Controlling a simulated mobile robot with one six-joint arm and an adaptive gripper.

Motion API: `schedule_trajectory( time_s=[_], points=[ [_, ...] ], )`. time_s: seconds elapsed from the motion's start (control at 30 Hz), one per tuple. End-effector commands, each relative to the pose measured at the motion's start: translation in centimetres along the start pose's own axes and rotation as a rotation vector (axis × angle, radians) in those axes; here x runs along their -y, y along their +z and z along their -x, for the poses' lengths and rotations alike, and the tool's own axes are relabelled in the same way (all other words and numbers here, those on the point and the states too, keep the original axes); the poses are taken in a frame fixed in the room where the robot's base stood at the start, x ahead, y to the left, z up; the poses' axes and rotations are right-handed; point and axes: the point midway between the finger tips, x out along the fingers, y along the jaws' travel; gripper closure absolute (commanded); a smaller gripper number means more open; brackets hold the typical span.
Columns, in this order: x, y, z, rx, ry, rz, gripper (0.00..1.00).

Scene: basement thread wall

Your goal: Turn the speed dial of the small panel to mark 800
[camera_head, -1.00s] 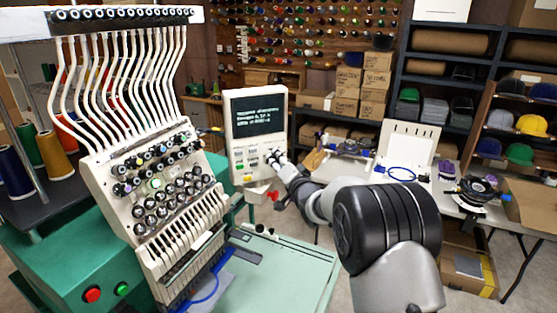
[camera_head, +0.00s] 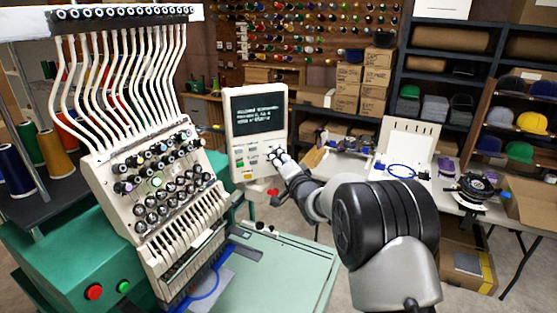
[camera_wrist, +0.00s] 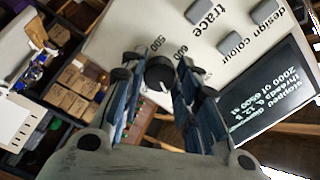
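The small panel (camera_head: 237,142) is a cream box with a dark screen (camera_head: 258,112), beside the embroidery machine; its face also shows in the wrist view (camera_wrist: 135,28). The speed dial (camera_wrist: 160,72) is a round black knob, with the marks 500 and 600 legible beside it. Mark 800 is not visible, and I cannot read the dial's pointer. My gripper (camera_head: 279,157) is at the panel's lower right. In the wrist view its fingers (camera_wrist: 157,75) are apart, one on each side of the dial, with no clear contact. In the head view the gripper hides the dial.
Grey buttons (camera_wrist: 230,40) labelled trace, design and colour lie beside the dial on the panel. The embroidery machine (camera_head: 110,190) stands left of the panel. A white table (camera_head: 450,200) with hoops is at the right. Boxes (camera_head: 362,85) and shelves stand behind.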

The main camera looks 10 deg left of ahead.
Motion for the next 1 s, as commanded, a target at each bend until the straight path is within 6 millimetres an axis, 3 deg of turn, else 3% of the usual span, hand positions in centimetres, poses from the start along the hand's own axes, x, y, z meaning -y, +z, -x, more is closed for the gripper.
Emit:
schedule_trajectory(
  time_s=[0.23, 0.63, 0.77, 1.0],
  points=[
    [0.0, 0.0, 0.0, 0.0, 0.0, 0.001, 0.52],
    [0.0, -0.1, 0.4, 0.0, 0.0, 0.001, 0.52],
    [0.0, -0.1, 1.9, -0.001, 0.001, 0.0, 0.52],
    [0.0, -0.1, 6.8, -0.001, 0.002, 0.0, 0.52]
  ],
)
